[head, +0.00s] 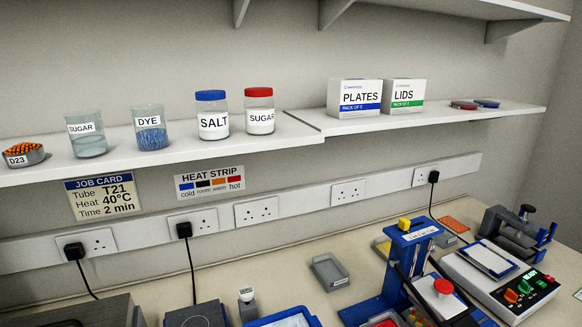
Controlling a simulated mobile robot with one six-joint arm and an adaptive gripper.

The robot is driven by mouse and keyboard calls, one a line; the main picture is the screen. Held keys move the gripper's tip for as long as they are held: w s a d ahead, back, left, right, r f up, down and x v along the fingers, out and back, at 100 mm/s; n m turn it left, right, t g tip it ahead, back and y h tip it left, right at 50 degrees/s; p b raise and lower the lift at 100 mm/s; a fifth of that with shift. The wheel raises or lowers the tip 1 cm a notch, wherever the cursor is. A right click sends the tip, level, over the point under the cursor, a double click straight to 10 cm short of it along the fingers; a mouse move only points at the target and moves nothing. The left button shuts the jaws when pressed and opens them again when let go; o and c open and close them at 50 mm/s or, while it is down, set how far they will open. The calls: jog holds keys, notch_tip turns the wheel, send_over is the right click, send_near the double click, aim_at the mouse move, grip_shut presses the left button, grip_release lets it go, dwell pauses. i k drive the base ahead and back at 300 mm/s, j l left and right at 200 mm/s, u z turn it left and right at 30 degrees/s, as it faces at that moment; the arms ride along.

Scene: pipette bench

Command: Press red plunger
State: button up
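A round red knob (443,286), which looks like the red plunger, sits on a white base (434,302) at the lower right in the head view. My gripper is not in view.
A white device (512,302) with a lit READY display stands right of the knob, with a dark and blue clamp-like device (515,235) behind. A grey tray (330,271) lies left of the stand. A shelf (290,131) with jars and boxes overhangs the bench.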

aim_at(443, 286)
jog(key=l+z, duration=0.2)
jog(key=z, duration=0.2)
jog(key=l+z, duration=0.15)
jog(key=z, duration=0.2)
